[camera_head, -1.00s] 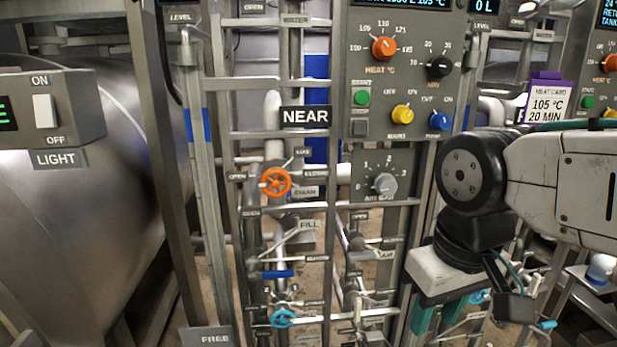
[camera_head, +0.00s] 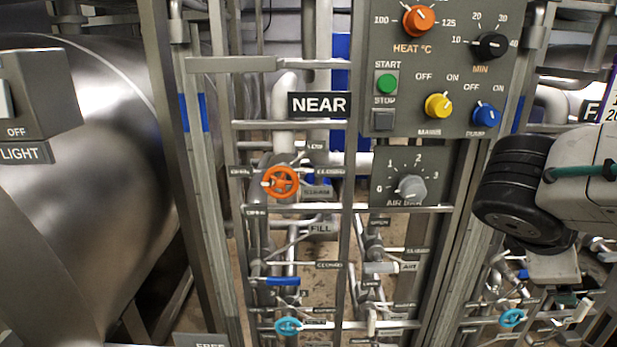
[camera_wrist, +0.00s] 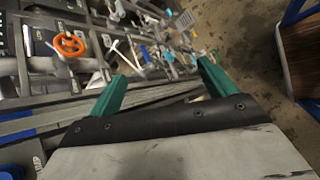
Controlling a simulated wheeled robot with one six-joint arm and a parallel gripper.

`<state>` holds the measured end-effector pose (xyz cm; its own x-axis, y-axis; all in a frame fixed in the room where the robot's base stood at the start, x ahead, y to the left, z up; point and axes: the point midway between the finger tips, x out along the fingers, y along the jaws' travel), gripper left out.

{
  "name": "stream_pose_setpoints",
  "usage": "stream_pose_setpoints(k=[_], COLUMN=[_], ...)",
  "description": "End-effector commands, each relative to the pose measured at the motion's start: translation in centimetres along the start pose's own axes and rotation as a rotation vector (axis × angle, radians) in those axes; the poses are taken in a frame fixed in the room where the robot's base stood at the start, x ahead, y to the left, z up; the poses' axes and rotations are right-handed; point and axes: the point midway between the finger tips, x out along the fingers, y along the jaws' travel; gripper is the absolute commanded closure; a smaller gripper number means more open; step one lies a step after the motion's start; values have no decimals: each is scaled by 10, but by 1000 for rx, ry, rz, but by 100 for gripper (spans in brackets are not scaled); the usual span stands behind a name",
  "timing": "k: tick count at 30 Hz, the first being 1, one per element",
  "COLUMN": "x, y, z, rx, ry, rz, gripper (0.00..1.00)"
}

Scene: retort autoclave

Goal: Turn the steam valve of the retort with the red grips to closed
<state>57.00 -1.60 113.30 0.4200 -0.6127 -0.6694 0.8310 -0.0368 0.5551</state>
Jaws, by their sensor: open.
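An orange handwheel (camera_head: 281,182) sits on a pipe below the NEAR sign (camera_head: 319,105). I make out no red grips; a lever below has a blue grip (camera_head: 283,281). My gripper (camera_wrist: 162,72) is open and empty in the wrist view, its green fingers apart and touching nothing. An orange handwheel (camera_wrist: 70,45) shows left of them; I cannot tell whether it is the same one.
A control panel (camera_head: 445,65) with knobs and an AIR dial (camera_head: 411,187) stand right of the handwheel. A steel tank (camera_head: 80,190) fills the left. Frame posts and rails surround the pipes. Cyan wheels (camera_head: 288,326) (camera_head: 512,318) sit low. Bare floor (camera_wrist: 225,25) shows in the wrist view.

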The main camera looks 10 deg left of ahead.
Motion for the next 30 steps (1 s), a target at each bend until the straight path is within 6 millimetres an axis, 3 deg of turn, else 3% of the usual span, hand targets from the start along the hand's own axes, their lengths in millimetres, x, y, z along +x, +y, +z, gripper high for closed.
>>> stream_pose_setpoints(k=[1, 3, 6, 9, 12, 15, 19, 30], x=[-12, -38, -90, -151, -200, -232, -252, -240], y=[23, 53, 77, 75, 59, 43, 31, 73], z=[-32, -79, -157, -231, -283, -314, -334, -363], rx=[-190, -448, -783, -1048, -1215, -1309, -1363, -1368], ry=[-13, -46, -101, -168, -229, -275, -307, -313], rz=[133, 340, 646, 935, 1155, 1299, 1392, 1401], gripper=[17, 17, 17, 17, 17, 17, 17, 17])
